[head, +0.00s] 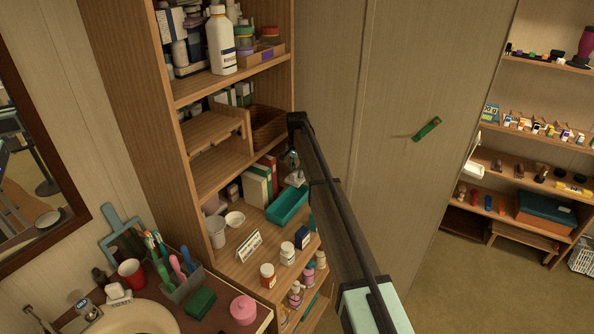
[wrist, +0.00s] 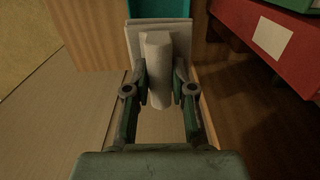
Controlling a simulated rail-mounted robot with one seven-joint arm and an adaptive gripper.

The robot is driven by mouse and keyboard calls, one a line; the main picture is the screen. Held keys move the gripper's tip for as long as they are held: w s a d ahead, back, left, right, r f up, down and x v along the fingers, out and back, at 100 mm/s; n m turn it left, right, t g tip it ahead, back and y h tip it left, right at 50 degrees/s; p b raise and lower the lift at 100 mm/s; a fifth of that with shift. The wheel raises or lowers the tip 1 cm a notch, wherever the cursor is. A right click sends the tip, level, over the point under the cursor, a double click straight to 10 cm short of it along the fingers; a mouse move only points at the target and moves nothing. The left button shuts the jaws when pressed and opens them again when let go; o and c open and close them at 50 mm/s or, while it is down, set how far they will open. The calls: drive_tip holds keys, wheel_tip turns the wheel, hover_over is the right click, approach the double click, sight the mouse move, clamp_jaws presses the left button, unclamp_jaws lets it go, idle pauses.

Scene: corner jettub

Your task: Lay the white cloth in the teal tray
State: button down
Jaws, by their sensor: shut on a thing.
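The teal tray (head: 286,208) sits on the middle shelf of the wooden unit in the head view. Its edge also shows at the top of the wrist view (wrist: 158,8). My gripper (wrist: 159,84) is shut on the white cloth (wrist: 157,62), which stands up between the fingers as a folded, roll-like piece with a flatter layer behind it. In the head view the cloth (head: 297,179) is a small pale patch near the tray's back end, below my gripper (head: 293,160). I cannot tell whether the cloth touches the tray.
Red and green boxes (head: 266,172) stand behind the tray. A white sign (head: 249,245), a white bowl (head: 235,219) and several bottles (head: 287,252) stand around its left and front. A wicker basket (head: 268,128) is on the shelf above. The wooden side panel (head: 282,90) is close.

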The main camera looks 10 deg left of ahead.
drive_tip(key=b, duration=0.3)
hover_over(297, 198)
drive_tip(key=shift+s+f, duration=0.2)
drive_tip(key=shift+f, duration=4.7)
drive_tip(key=shift+f, duration=0.3)
drive_tip(key=c, duration=0.9)
unclamp_jaws()
drive_tip(key=shift+r, duration=0.1)
wheel_tip(297, 198, up, 12)
drive_tip(key=shift+f, duration=0.15)
